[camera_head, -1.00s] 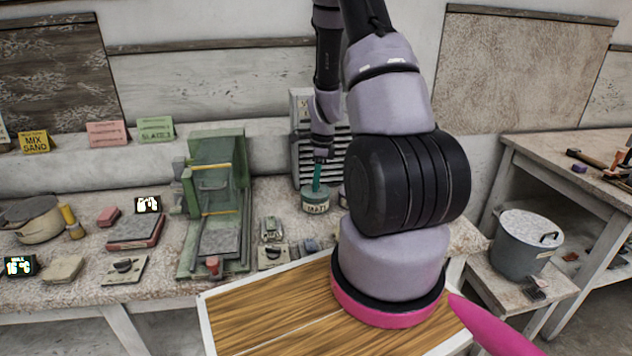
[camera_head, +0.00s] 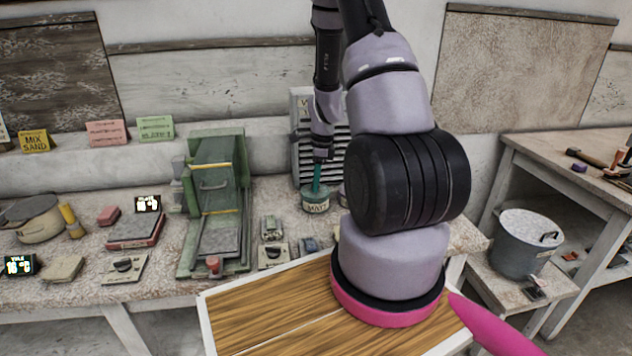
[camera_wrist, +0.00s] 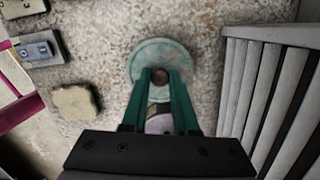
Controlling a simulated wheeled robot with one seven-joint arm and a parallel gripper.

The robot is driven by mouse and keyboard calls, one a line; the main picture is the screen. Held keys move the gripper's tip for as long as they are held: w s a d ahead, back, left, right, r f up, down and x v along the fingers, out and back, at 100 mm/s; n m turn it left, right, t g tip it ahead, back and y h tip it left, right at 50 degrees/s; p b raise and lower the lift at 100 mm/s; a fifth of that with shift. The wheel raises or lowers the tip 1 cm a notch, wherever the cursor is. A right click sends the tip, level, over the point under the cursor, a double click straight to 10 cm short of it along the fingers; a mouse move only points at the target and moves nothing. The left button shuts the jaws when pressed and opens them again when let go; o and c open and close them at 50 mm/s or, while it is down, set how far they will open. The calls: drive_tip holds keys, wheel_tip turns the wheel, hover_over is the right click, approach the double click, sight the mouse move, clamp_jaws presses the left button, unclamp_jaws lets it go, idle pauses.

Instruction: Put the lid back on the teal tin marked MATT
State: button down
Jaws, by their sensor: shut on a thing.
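The teal tin (camera_head: 316,204) with a pale label stands on the worktop at the foot of the grey louvred unit; the label is too small to read surely. My gripper (camera_wrist: 160,82) points down over it, its teal fingers shut on the brown knob (camera_wrist: 160,74) of the round teal lid (camera_wrist: 143,60). In the head view my gripper (camera_head: 316,186) is right above the tin, and the lid is at the tin's top. I cannot tell whether the lid is fully seated. The lid hides the tin's mouth in the wrist view.
The grey louvred unit (camera_wrist: 270,95) stands close on the right in the wrist view. A lavender round thing (camera_wrist: 160,122) is partly hidden behind my fingers. A pale block (camera_wrist: 75,101) and a small grey-blue device (camera_wrist: 38,50) lie to the left. A green-framed machine (camera_head: 213,190) stands further left.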

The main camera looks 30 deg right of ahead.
idle(0.3)
drive_tip(key=shift+c, duration=0.6)
unclamp_jaws()
drive_tip(key=shift+r, duration=0.1)
drive_tip(key=shift+r, duration=3.4)
clamp_jaws()
